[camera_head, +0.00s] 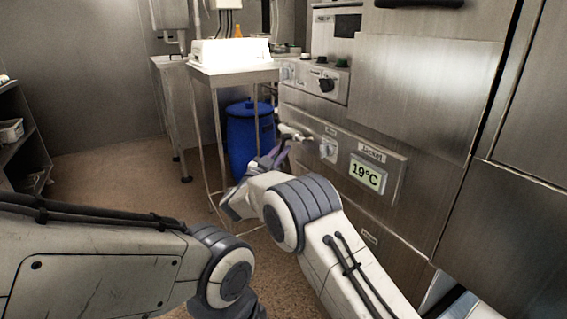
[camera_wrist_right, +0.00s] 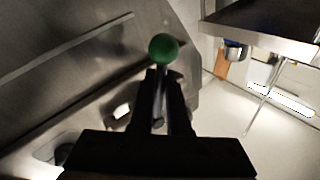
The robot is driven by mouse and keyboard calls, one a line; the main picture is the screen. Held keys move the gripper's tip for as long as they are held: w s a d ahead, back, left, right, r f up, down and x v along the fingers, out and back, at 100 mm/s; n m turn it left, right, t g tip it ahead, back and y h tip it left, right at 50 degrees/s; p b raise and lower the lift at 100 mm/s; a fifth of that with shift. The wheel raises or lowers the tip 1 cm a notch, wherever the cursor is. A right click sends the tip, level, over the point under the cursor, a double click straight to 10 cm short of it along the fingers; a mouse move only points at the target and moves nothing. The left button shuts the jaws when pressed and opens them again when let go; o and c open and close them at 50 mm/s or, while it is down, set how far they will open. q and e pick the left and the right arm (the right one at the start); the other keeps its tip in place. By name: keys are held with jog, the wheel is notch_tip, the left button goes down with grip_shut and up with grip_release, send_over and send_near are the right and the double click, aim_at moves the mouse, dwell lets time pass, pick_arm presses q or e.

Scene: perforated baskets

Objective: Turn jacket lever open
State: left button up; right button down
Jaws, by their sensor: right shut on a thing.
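The jacket panel (camera_head: 395,188) is on the steel front at the right, with a label reading "Jacket" and a display (camera_head: 367,175) showing 19°C. My right gripper (camera_head: 275,156) is at the left end of this panel, in front of the steel face. In the right wrist view, the gripper (camera_wrist_right: 161,82) is shut on the jacket lever, whose green ball knob (camera_wrist_right: 163,47) sticks out just past the fingertips. The lever's shaft is mostly hidden between the fingers. My left arm reaches in at lower left; its gripper is out of view.
A blue drum (camera_head: 248,140) stands on the floor behind my right gripper. A pale table (camera_head: 232,73) with a white box is at the back. A control panel (camera_head: 315,80) with a dark knob sits above the jacket panel. The floor at left is clear.

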jog(key=shift+w+a+m+t+h+b, duration=0.2)
jog(key=shift+m+h+b, duration=0.2)
jog(key=shift+m+b, duration=0.15)
jog(key=shift+w+a+m+t+h+b, duration=0.1)
jog(key=shift+w+m+h+b, duration=0.05)
jog(key=shift+m+h+b, duration=0.35)
pick_arm(q)
notch_tip(320, 180, down, 3)
jog(key=shift+f, duration=0.15)
pick_arm(e)
jog(key=shift+w+r+m, duration=0.1)
jog(key=shift+r+m, duration=0.1)
jog(key=shift+m, duration=0.05)
jog(key=c, duration=0.9)
grip_release()
jog(key=shift+r, duration=0.1)
pick_arm(q)
jog(key=shift+r+p, duration=0.6)
jog(key=shift+r, duration=0.2)
pick_arm(e)
jog(key=v, duration=1)
jog(key=shift+a, duration=0.15)
